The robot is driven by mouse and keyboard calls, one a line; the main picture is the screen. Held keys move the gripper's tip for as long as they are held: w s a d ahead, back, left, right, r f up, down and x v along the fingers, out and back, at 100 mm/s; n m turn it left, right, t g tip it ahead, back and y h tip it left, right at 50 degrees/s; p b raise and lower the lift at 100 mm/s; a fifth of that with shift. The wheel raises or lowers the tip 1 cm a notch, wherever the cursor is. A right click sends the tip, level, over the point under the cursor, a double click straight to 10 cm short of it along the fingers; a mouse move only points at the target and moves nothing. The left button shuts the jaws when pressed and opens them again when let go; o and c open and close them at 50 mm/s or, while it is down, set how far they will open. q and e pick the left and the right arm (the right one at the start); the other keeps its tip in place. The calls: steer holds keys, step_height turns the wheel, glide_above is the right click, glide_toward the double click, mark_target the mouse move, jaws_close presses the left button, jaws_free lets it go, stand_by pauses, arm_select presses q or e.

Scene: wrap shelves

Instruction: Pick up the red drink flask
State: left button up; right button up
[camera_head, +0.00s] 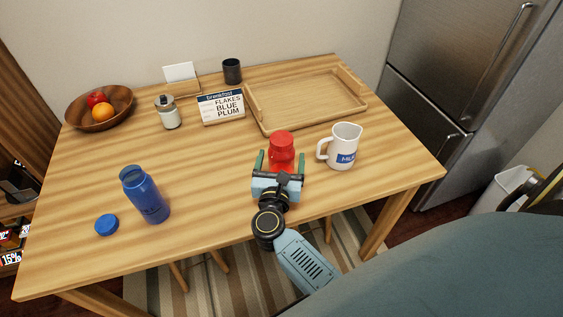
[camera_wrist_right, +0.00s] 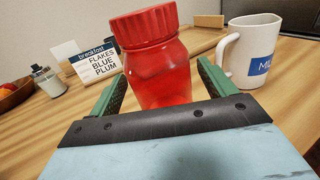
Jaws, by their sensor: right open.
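The red drink flask (camera_head: 281,147) stands upright near the front middle of the wooden table, with its red ribbed lid on. My right gripper (camera_head: 280,163) is open, with its green fingers on either side of the flask. In the right wrist view the flask (camera_wrist_right: 160,70) rises between the two fingers (camera_wrist_right: 160,90), and a gap shows beside it. The gripper body hides the lower part of the flask. My left gripper is not in view.
A white milk jug (camera_head: 342,146) stands close to the right of the flask. A wooden tray (camera_head: 262,121) lies behind. A breakfast sign (camera_head: 221,107) stands behind left. A blue bottle (camera_head: 147,195) and its loose cap (camera_head: 107,225) are at the front left. The table between is clear.

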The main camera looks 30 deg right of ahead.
steer(key=shift+x, duration=1.45)
steer(key=c, duration=1.2)
